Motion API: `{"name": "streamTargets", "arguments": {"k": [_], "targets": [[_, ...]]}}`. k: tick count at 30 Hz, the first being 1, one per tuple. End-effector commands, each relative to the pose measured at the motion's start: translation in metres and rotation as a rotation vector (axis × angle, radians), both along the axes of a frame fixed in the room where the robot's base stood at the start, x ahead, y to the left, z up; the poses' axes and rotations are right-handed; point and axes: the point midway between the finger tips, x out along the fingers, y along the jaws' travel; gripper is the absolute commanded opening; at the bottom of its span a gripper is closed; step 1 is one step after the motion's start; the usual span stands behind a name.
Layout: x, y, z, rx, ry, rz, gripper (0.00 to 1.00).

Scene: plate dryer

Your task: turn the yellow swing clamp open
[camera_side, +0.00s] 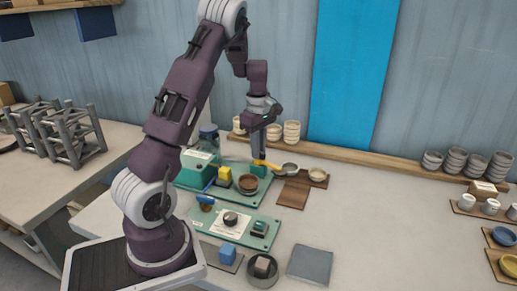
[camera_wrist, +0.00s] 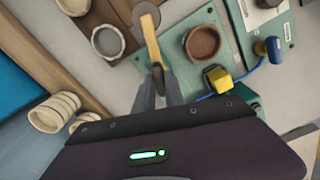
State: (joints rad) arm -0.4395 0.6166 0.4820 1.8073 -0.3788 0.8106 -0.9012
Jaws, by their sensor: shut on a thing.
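The yellow swing clamp (camera_wrist: 152,40) shows in the wrist view as a long yellow bar with a rounded grey part at its far end. In the side view the clamp (camera_side: 267,164) lies nearly level beside the green fixture, pointing right toward a grey round dish-like part (camera_side: 289,168). My gripper (camera_wrist: 157,88) is shut on the near end of the yellow bar. In the side view my gripper (camera_side: 258,157) points straight down onto it. The fingertips hide the held end, and I cannot see the clamp's pivot clearly.
A brown bowl (camera_side: 247,183) sits on the green fixture next to the clamp, with a yellow block (camera_side: 224,173) to its left. A brown board (camera_side: 292,194) and a small bowl (camera_side: 317,175) lie to the right. Stacked cups (camera_side: 291,132) stand behind.

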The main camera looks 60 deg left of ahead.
Motion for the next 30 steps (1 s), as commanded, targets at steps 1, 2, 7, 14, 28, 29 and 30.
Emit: {"name": "streamTargets", "arguments": {"k": [1,2,7,14,28,29,30], "targets": [[0.0014,0.0007,0.0016,0.003,-0.005,0.035,0.0],[0.0012,0.0008,0.0016,0.004,-0.004,0.058,0.0],[0.0013,0.0007,0.0015,0.003,-0.004,0.179,0.0],[0.0013,0.0008,0.0016,0.003,-0.005,0.293,0.0],[0.0012,0.0009,0.0017,0.002,-0.006,0.362,0.0],[0.0012,0.0009,0.0017,0.002,-0.006,0.363,0.0],[0.0012,0.0009,0.0017,0.002,-0.006,0.363,0.0]]}}
